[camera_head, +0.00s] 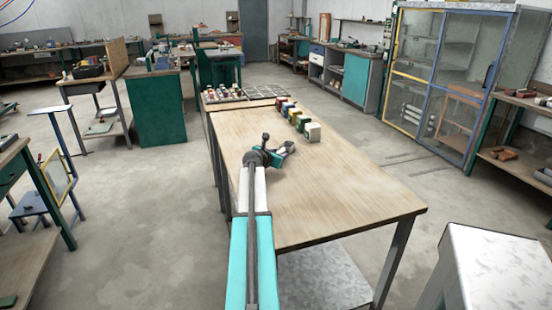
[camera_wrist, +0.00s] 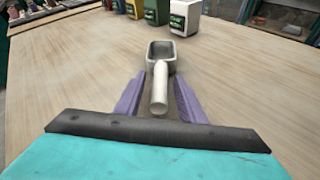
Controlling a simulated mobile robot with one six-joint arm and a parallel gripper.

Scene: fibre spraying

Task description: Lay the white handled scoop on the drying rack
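The white handled scoop (camera_wrist: 159,90) lies on the wooden table in the wrist view, its grey metal bowl pointing away from me and its white handle toward me. My gripper (camera_wrist: 160,82) is open, with its purple fingers on either side of the handle and a gap visible on both sides. In the head view my gripper (camera_head: 287,149) is low over the table's left middle, and I cannot make out the scoop there. A flat grid-like rack (camera_head: 266,91), probably the drying rack, lies at the far end of the table.
A row of coloured containers stands beyond the scoop, ending in a white box (camera_head: 312,132). Several small bottles (camera_head: 222,94) stand left of the rack. The near right part of the wooden table (camera_head: 345,195) is bare.

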